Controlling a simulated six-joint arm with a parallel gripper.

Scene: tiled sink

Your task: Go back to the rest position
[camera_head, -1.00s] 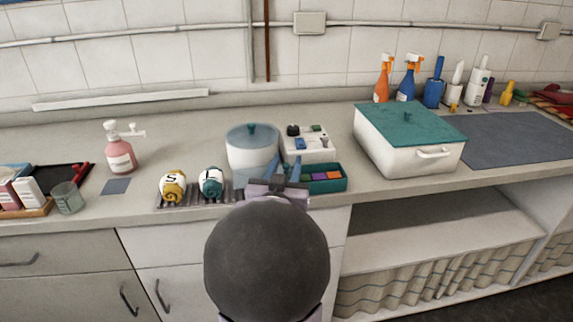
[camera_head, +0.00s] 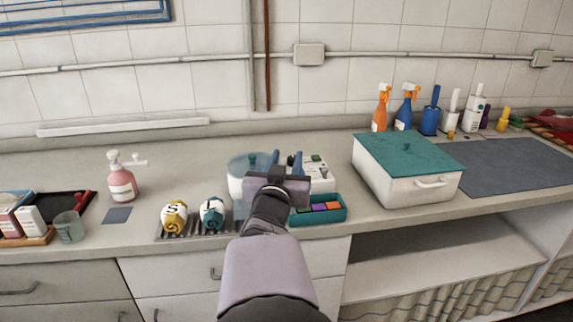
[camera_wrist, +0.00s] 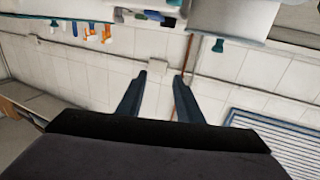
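My gripper (camera_head: 287,160) is raised over the counter in the head view, in front of the white pot with the clear lid (camera_head: 240,172) and partly covering it. Its two blue fingers point away from the camera. In the wrist view my gripper (camera_wrist: 161,75) shows its fingers apart with nothing between them. Beyond the fingers is the tiled wall (camera_wrist: 85,65), and the scene there is upside down.
Close by stand a yellow and a teal-and-white roll (camera_head: 212,213) on a dark rack, a teal tray (camera_head: 325,209) and a white box with teal lid (camera_head: 405,168). A pink pump bottle (camera_head: 122,182) stands left.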

